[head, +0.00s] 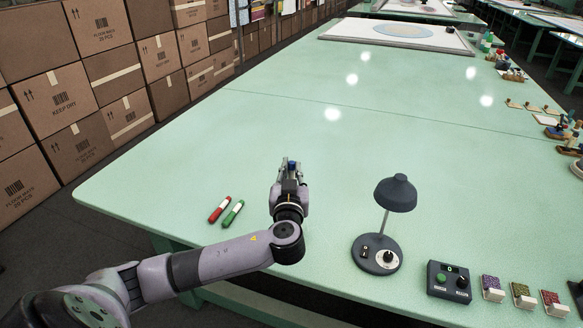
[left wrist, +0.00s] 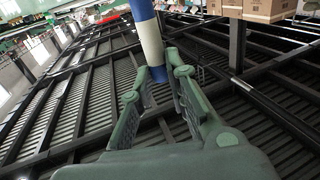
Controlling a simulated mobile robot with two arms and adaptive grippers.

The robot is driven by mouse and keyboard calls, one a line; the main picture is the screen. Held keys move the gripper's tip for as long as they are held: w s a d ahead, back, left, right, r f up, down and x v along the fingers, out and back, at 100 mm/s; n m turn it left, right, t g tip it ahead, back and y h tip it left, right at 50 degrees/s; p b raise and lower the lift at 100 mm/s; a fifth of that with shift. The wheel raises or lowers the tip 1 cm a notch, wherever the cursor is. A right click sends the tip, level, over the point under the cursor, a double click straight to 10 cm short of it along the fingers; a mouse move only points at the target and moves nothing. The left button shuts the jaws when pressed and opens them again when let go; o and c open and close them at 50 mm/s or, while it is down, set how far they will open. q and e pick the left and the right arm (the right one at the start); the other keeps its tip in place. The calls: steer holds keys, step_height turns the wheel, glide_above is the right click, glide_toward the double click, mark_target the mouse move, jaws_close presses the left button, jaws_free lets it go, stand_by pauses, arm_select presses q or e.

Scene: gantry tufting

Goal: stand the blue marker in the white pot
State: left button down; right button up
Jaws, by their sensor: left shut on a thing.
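The blue marker (left wrist: 151,40), blue with a white band, stands between the fingertips of my left gripper (left wrist: 160,75) in the left wrist view. The fingers are shut on its lower part, and its top runs out of the picture. In the head view my left gripper (head: 291,168) is over the green table, and only a small blue bit of the marker shows between its fingers. I cannot make out a white pot in either view. My right gripper is not in view.
A red marker (head: 220,209) and a green marker (head: 232,213) lie left of my left gripper. A dark desk lamp (head: 396,193), a control box (head: 449,281) and small colour sample cards (head: 493,288) are to its right.

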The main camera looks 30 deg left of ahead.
arm_select(q)
step_height(320, 180, down, 9)
steer(key=b, duration=0.7)
steer(key=shift+f, duration=0.1)
steer(key=c, duration=1.5)
jaws_free()
steer(key=v, duration=1.2)
